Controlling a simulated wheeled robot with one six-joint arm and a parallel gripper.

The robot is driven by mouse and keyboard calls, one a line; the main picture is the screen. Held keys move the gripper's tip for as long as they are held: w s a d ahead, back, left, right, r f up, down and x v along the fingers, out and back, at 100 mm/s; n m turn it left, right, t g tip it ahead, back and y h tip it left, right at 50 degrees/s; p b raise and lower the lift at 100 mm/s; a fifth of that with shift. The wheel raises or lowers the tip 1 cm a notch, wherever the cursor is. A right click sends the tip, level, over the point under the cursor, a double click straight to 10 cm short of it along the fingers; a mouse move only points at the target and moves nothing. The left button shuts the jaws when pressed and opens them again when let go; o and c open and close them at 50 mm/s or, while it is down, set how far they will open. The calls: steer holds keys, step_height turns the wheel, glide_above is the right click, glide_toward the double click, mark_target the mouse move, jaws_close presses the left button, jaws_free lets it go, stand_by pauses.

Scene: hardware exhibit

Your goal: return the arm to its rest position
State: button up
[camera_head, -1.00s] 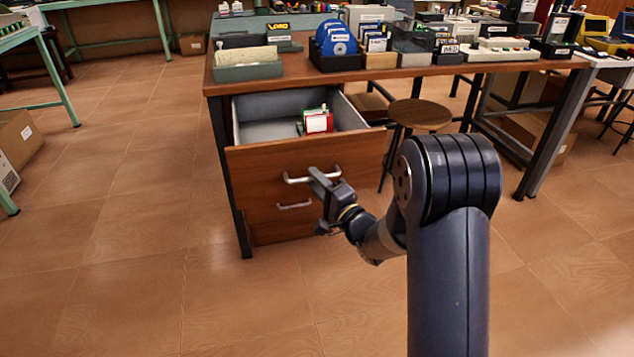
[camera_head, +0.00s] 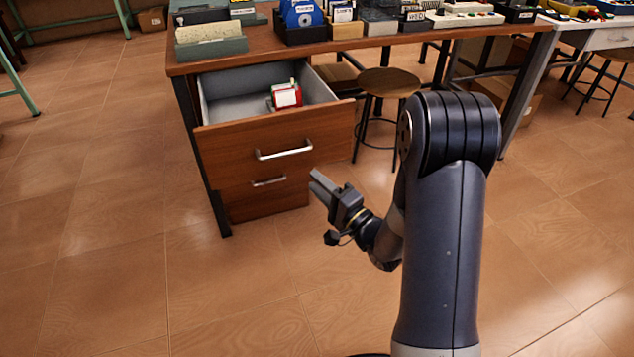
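My arm stands at the right of the head view, bent at the elbow, with its forearm reaching down and to the left. My gripper (camera_head: 320,187) is in front of the desk, to the right of the top drawer's handle (camera_head: 284,151) and apart from it in the picture. I see no object in the gripper. Its fingers look close together, and I cannot tell whether they are open or shut. The top drawer (camera_head: 220,142) is pulled open. A red, white and green item (camera_head: 286,95) lies inside it.
The wooden desk (camera_head: 262,48) carries file boxes, discs and cases. The lower drawer (camera_head: 240,195) is shut. A round stool (camera_head: 388,83) stands to the right of the drawers. The tiled floor (camera_head: 110,230) is clear at the left and front.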

mark_target(288, 154)
steer(key=b+x, duration=0.1)
steer(key=x, duration=1)
steer(key=shift+w+a+b, duration=0.1)
steer(key=shift+w+b, duration=0.25)
